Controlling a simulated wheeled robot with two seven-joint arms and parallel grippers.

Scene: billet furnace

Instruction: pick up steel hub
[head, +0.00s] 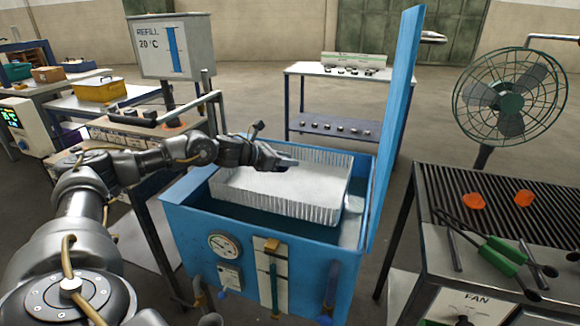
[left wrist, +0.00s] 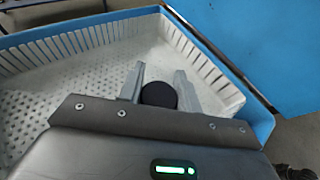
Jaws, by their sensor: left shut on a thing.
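My left gripper (head: 287,163) reaches over the white perforated basket (head: 335,205) in the blue tank (head: 190,222). In the left wrist view, a dark round piece, the steel hub (left wrist: 159,95), sits between the two grey fingers (left wrist: 158,88), which are shut on it. The basket's pale floor of small holes (left wrist: 85,85) lies beneath, and no other part shows on it. In the head view I cannot make out the hub clearly at the fingertips. My right gripper is not in view.
The tank's tall blue lid (head: 400,105) stands open at the right. A grill bench with orange pieces (head: 474,201) and green-handled tongs (head: 503,255) is at the right, below a fan (head: 510,95). A refill sign (head: 172,46) stands behind my left arm.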

